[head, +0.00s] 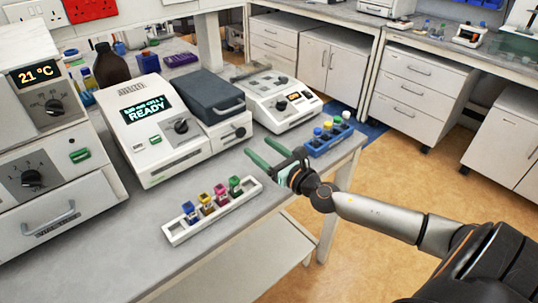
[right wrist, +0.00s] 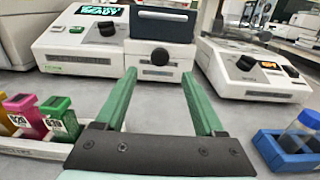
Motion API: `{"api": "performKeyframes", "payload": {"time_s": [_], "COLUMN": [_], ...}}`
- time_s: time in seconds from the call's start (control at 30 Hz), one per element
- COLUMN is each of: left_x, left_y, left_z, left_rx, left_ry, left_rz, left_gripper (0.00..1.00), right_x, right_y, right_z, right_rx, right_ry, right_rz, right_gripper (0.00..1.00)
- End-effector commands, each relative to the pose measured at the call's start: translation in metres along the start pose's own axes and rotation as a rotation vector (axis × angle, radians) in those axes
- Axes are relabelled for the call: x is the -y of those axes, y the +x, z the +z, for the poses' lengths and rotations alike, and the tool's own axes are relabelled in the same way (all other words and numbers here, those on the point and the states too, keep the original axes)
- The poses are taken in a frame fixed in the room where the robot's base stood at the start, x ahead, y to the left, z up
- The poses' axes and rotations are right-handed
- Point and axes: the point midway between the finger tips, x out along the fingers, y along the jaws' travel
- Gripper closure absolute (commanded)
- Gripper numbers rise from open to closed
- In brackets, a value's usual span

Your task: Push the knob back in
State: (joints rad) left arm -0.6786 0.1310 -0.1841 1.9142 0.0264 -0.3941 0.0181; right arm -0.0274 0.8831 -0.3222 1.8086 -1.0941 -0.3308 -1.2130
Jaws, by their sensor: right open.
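A black knob (head: 240,132) sits on the front of the photometer's (head: 152,118) sample compartment, below a dark grey lid (head: 208,94) with a handle. In the right wrist view the knob (right wrist: 159,56) shows head-on; how far it stands out is hard to tell. A second black knob (head: 181,126) is on the photometer's panel beside a lit "READY" display. My right gripper (head: 257,145) is open and empty, its green fingers pointing at the compartment front, apart from it. In the right wrist view the knob appears between the fingertips (right wrist: 158,73). My left gripper is out of view.
A white rack (head: 176,235) with several coloured cuvettes stands in front, left of my gripper. A blue rack (head: 318,148) with capped vials is at the right bench edge. Another white instrument (head: 290,115) stands right of the compartment. Bare bench lies before the knob.

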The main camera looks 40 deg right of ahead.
Motion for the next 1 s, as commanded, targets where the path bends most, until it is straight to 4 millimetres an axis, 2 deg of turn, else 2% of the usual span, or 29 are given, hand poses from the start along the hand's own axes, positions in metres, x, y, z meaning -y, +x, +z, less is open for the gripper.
{"api": "performKeyframes", "payload": {"time_s": [0.1, 0.3, 1.0], "left_x": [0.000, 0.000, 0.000], "left_y": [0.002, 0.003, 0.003], "left_z": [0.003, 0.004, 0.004], "left_rx": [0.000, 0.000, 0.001], "left_ry": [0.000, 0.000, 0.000], "left_rz": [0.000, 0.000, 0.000], "left_gripper": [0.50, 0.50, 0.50], "right_x": [0.000, 0.000, 0.000], "right_y": [-0.014, -0.024, -0.026], "right_z": [-0.002, 0.000, 0.000], "right_rx": [-0.001, 0.000, 0.001], "right_ry": [-0.002, 0.000, 0.000], "right_rz": [0.000, 0.000, 0.000], "right_gripper": [0.29, 0.29, 0.29]}}
